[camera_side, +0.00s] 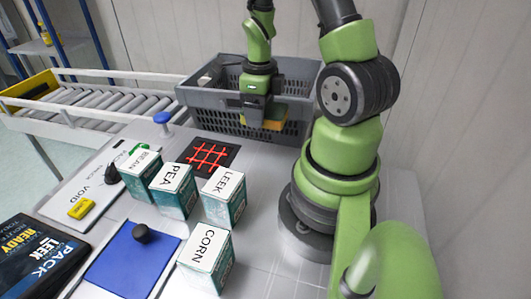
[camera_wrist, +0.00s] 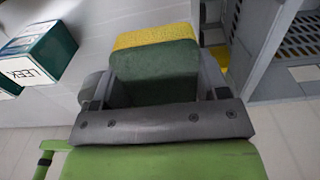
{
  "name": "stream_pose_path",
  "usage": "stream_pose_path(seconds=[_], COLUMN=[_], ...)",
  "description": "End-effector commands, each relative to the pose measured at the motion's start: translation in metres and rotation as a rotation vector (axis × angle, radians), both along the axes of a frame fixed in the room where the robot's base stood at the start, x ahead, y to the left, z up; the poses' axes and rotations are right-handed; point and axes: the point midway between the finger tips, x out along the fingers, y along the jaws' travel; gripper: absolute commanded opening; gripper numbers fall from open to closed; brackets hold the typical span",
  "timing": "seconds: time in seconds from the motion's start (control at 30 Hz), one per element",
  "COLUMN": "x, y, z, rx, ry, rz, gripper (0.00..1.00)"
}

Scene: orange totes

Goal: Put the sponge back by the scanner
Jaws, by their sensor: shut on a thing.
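The sponge, yellow with a dark green side, is held in my gripper (camera_side: 262,120). In the wrist view the sponge (camera_wrist: 155,65) fills the space between the fingers. In the side view only a small yellow part of the sponge (camera_side: 273,125) shows below the jaws, in front of the grey crate (camera_side: 205,98). The crate wall (camera_wrist: 262,45) is to the right in the wrist view. I cannot clearly identify the scanner; a dark object (camera_side: 112,176) by the white VOID board (camera_side: 100,190) may be it.
Boxes marked BEAN (camera_side: 140,185), PEA (camera_side: 175,200), LEEK (camera_side: 225,207) and CORN (camera_side: 207,268) stand on the table. A red grid on a black square (camera_side: 212,157) lies behind them. A blue mat (camera_side: 118,262) bears a black knob (camera_side: 141,233). A roller conveyor (camera_side: 125,100) runs behind.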

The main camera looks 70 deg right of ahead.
Motion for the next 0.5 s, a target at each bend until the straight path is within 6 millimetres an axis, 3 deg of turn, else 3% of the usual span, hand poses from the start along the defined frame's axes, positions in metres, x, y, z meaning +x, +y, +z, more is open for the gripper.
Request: stream_pose_path(seconds=[0.33, 0.5], x=[-0.008, -0.007], y=[-0.002, -0.002], z=[-0.048, -0.062], rx=[0.004, 0.001], ry=[0.005, 0.004], rz=[0.002, 0.001], gripper=[0.46, 0.46])
